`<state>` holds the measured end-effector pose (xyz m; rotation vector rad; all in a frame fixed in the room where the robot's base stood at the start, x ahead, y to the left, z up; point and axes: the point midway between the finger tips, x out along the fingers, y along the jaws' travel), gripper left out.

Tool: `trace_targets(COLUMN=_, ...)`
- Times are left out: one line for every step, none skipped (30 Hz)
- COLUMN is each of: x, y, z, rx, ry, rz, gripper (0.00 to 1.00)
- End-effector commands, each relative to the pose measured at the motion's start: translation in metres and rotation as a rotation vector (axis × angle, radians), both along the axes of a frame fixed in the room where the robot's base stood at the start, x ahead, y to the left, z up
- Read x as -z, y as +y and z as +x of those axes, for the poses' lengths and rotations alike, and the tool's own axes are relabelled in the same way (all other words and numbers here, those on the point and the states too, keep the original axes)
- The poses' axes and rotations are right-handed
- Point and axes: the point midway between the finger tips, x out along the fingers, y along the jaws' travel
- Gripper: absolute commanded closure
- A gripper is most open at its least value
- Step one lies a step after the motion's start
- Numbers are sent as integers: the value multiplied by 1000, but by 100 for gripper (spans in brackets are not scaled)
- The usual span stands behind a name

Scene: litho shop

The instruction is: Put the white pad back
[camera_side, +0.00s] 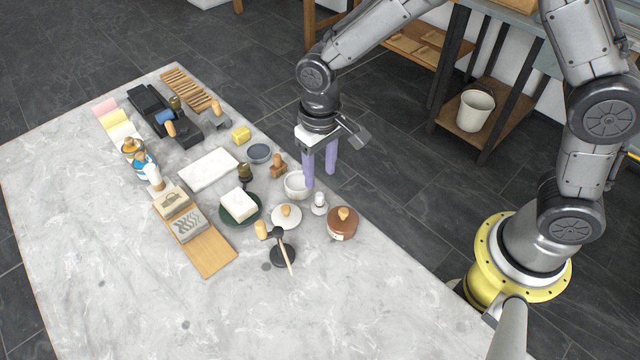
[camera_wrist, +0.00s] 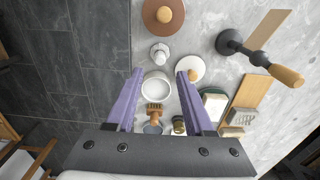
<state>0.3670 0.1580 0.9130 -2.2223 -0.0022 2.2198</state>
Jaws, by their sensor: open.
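A thick white block-like pad (camera_side: 239,204) lies on a round dark green dish (camera_side: 226,216) in the middle of the table. In the wrist view part of the white pad (camera_wrist: 215,101) shows on the green dish, right of the right finger. A flat white slab (camera_side: 208,169) lies behind it, and a white sheet (camera_side: 124,132) lies beside yellow and pink ones at the left edge. I cannot tell for sure which is the white pad. My gripper (camera_side: 320,180) is open and empty, fingers pointing down, above the table's right edge near a white bowl (camera_side: 297,185).
Around the bowl stand a wooden-handled brush (camera_side: 278,168), a white knobbed lid (camera_side: 286,217), a small white piece (camera_side: 319,204) and a brown lidded pot (camera_side: 342,223). A mallet-like tool (camera_side: 283,254) and wooden board (camera_side: 207,251) are nearer. The front of the marble table (camera_side: 130,290) is clear.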

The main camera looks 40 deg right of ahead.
Motion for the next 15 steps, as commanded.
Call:
trace_targets(x=-11, y=1, z=1, rx=0, ry=-6, rz=2, gripper=47)
trace_targets(x=-16, y=0, z=1, rx=0, ry=-5, rz=2, gripper=47)
trace_targets(x=-22, y=0, z=1, rx=0, ry=-5, rz=2, gripper=47)
trace_targets(x=-27, y=0, z=1, rx=0, ry=-4, rz=2, gripper=47)
trace_targets(x=-30, y=0, z=1, rx=0, ry=-3, rz=1, gripper=47)
trace_targets(x=-35, y=0, z=1, rx=0, ry=-2, rz=1, gripper=47)
trace_targets(x=-37, y=0, z=0, rx=0, ry=-1, rz=1, gripper=47)
trace_targets(x=-40, y=0, z=1, rx=0, ry=-2, rz=1, gripper=47)
trace_targets(x=-42, y=0, z=0, rx=0, ry=-1, rz=1, gripper=47)
trace_targets(x=-44, y=0, z=0, rx=0, ry=-1, rz=0, gripper=47)
trace_targets(x=-45, y=0, z=0, rx=0, ry=-1, rz=0, gripper=47)
trace_targets(x=-46, y=0, z=0, rx=0, ry=0, rz=0, gripper=47)
trace_targets(x=-47, y=0, z=0, rx=0, ry=0, rz=0, gripper=47)
trace_targets(x=-47, y=0, z=0, rx=0, ry=0, rz=0, gripper=47)
trace_targets(x=-47, y=0, z=0, rx=0, ry=0, rz=0, gripper=47)
